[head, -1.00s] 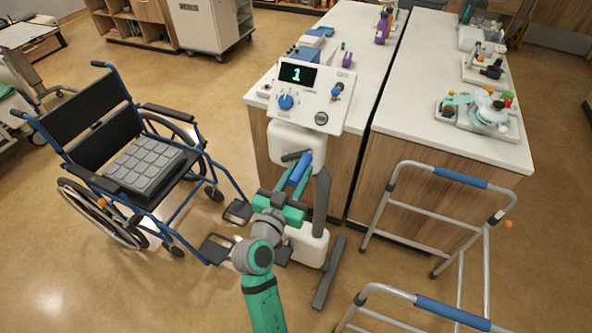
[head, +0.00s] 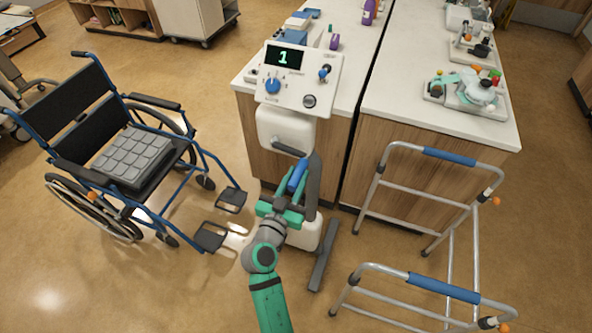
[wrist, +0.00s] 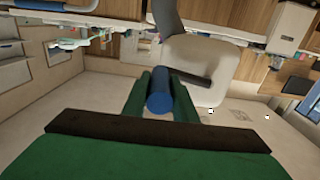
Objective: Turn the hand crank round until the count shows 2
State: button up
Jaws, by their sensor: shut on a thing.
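The crank machine has a white body and a tilted panel (head: 318,72) on top. Its dark display (head: 284,57) reads 1 in green. The hand crank shows as a dark arm (head: 290,148) with a blue grip (head: 298,176) below the panel. My gripper (head: 286,200) is shut on the blue grip, coming from below and in front. In the wrist view the end of the blue grip (wrist: 159,103) sits between the two green fingers. The fingers hide part of the grip.
A wheelchair (head: 128,160) stands to the left, its footrests near my arm. A metal walking frame (head: 450,155) stands to the right. Open floor lies at the front left.

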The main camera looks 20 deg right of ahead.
jog(key=shift+f, duration=0.45)
jog(key=shift+a, duration=0.1)
jog(key=f, duration=0.1)
jog(key=w+a+f, duration=0.1)
jog(key=f, duration=0.2)
jog(key=shift+w+a, duration=0.15)
jog(key=shift+a, duration=0.25)
jog(key=shift+a+f, duration=0.1)
jog(key=w+a+f, duration=0.2)
jog(key=a, duration=0.1)
jog(key=shift+w+f, duration=0.15)
jog(key=shift+f, duration=0.2)
